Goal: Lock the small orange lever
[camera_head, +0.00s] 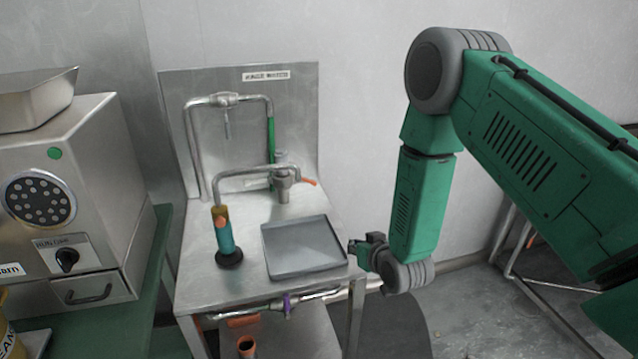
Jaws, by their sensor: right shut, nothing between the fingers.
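A small orange lever (308,181) sticks out to the right from the metal valve body (284,182) at the base of the bent pipe on the steel stand. My right gripper (357,246) is shut and empty. It is just right of the grey tray, lower in the picture than the lever and apart from it. My right arm comes in from the right. My left gripper is not in view.
A grey tray (304,247) and a teal-and-orange handled tool (223,236) stand on the steel stand (195,285). Pipes rise at its back. A steel grinder machine (100,200) stands at left. The floor right of the stand is partly open.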

